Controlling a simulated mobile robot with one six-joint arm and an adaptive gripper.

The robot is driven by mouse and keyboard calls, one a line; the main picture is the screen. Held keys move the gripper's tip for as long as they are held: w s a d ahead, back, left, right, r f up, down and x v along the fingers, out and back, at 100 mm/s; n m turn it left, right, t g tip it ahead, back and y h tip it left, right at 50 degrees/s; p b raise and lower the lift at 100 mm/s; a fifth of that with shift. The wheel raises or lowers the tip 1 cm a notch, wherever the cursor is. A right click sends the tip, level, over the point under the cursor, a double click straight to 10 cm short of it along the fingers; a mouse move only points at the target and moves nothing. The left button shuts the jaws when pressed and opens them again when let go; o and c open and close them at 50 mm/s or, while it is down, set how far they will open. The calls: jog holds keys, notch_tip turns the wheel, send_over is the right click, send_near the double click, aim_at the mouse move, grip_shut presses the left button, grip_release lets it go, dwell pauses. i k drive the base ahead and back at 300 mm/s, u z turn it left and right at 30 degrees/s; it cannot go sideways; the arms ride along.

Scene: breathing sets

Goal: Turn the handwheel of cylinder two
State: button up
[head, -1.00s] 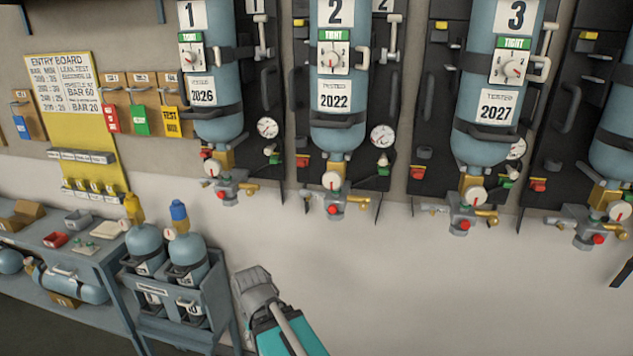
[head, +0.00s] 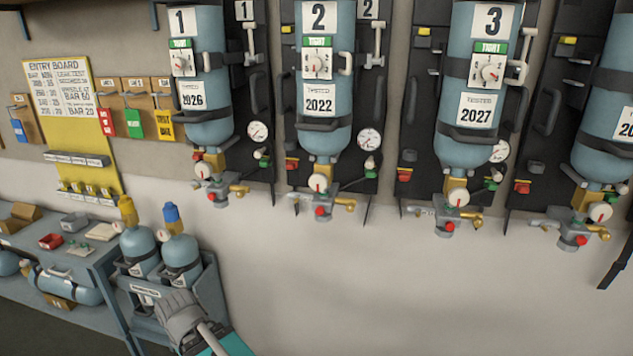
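Cylinder two (head: 326,90) is a blue bottle hanging upside down on a black wall panel, with a "2" label and a "2022" tag. At its lower end is a brass neck and grey valve body with a white gauge (head: 318,182), a red knob (head: 320,211) and a brass knob (head: 350,206). I cannot tell which of these parts is the handwheel. My gripper (head: 178,306) is a grey shape at the lower left, well below and left of this valve and apart from it. Its fingers are not distinct, so its opening is unclear.
Cylinder one (head: 205,75) and cylinder three (head: 478,85) hang on either side with similar valves. A rack (head: 209,290) with two small bottles stands close behind my gripper. A workbench (head: 100,262) is at the left. The wall below cylinder two is clear.

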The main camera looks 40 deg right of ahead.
aim_at(318, 182)
jog(key=z, duration=0.05)
jog(key=k, duration=1.2)
jog(key=z, duration=1.2)
jog(key=i, duration=0.5)
jog(key=z, duration=0.05)
